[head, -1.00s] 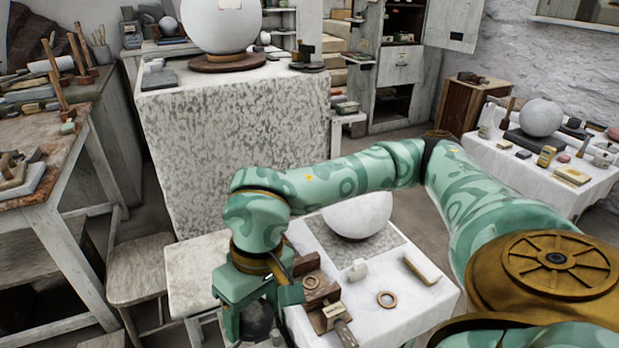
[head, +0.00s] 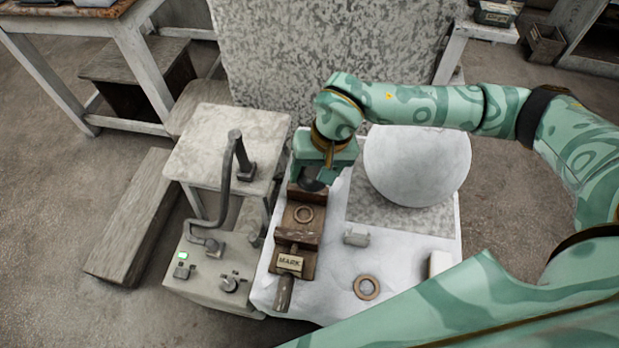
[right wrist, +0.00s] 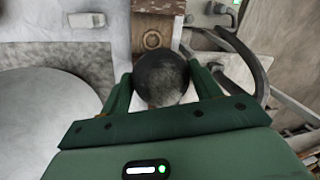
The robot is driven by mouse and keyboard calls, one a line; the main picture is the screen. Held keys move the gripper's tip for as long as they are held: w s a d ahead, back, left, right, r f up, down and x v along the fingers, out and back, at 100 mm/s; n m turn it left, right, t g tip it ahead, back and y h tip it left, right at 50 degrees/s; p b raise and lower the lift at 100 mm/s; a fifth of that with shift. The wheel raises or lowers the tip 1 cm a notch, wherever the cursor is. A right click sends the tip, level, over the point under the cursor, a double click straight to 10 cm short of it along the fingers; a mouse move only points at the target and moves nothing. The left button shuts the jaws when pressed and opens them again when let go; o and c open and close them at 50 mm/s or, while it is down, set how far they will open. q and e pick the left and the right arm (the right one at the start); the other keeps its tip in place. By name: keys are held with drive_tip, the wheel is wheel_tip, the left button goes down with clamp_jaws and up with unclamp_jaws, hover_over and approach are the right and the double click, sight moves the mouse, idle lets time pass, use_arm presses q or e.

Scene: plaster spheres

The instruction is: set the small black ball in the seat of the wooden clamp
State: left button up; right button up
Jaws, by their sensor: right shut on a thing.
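The wooden clamp (head: 312,241) lies on the white-covered table, with a ring-shaped seat (head: 303,214) in its middle and a "MARK" label near its handle end. My right gripper (head: 313,180) is shut on the small black ball (right wrist: 160,78), just beyond the clamp's far end in the head view. The ball shows only as a dark patch under the gripper there (head: 313,185). In the right wrist view the ball sits between both fingers, with pale dusty marks, and the seat (right wrist: 152,40) shows beyond it, uncovered. My left gripper is out of view.
A large plaster sphere (head: 417,165) stands right of the clamp, below my right arm. A small white block (head: 356,239), a loose ring (head: 367,287) and a pale block (head: 440,264) lie on the table. A curved metal pipe (head: 222,185) rises at the left.

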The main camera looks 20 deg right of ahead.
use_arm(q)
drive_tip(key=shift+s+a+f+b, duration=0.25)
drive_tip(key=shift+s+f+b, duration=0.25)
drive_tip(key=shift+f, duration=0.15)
use_arm(e)
wheel_tip(320, 180, down, 9)
drive_tip(key=w+a+m, duration=0.1)
drive_tip(key=a, duration=0.1)
drive_tip(key=shift+f+m, duration=0.15)
drive_tip(key=shift+m, duration=0.15)
drive_tip(key=shift+a, duration=0.1)
